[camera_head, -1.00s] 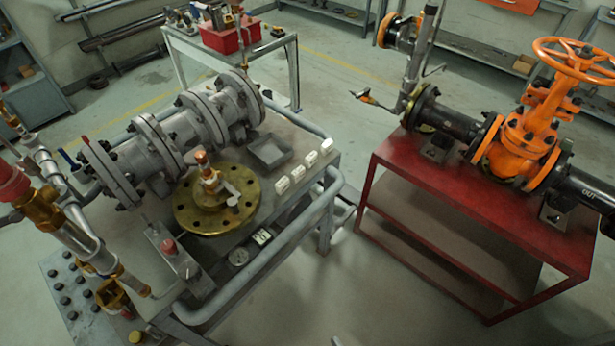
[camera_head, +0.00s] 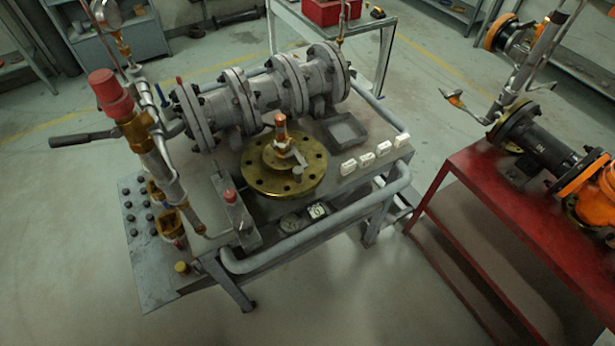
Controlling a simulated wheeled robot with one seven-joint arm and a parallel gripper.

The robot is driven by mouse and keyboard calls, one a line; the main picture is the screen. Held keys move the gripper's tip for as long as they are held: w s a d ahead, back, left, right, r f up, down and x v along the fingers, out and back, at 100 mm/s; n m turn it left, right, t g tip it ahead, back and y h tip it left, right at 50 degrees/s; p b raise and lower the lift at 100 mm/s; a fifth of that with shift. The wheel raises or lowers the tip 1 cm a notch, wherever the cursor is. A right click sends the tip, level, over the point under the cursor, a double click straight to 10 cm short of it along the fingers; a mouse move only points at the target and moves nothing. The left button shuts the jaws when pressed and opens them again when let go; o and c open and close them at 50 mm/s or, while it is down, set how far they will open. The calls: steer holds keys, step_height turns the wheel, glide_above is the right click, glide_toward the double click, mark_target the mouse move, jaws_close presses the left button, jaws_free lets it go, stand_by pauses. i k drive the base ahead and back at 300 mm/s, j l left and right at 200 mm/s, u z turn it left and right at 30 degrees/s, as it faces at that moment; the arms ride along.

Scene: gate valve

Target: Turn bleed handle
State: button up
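No part is clearly marked as the bleed handle, and I cannot tell which one it is. A small lever-like part with an orange tip (camera_head: 455,98) sticks out left of the grey upright pipe (camera_head: 532,62) on the orange and black valve line. A brass flange (camera_head: 262,185) on the grey bench carries a copper-topped fitting (camera_head: 281,130) with a short grey arm (camera_head: 298,158). A long dark lever (camera_head: 82,138) reaches left behind the red-capped brass fitting (camera_head: 135,125). My gripper is not in view.
The grey bench holds a flanged grey valve body (camera_head: 262,95), an empty grey tray (camera_head: 345,130) and several white blocks (camera_head: 366,159). A red table (camera_head: 480,200) stands at the right. Bare floor (camera_head: 350,290) lies in front and between them.

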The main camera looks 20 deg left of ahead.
mark_target(218, 170)
steer(key=i+j, duration=0.15)
steer(key=j, duration=0.15)
steer(key=i+j, duration=0.1)
steer(key=j, duration=0.2)
steer(key=i+j, duration=0.5)
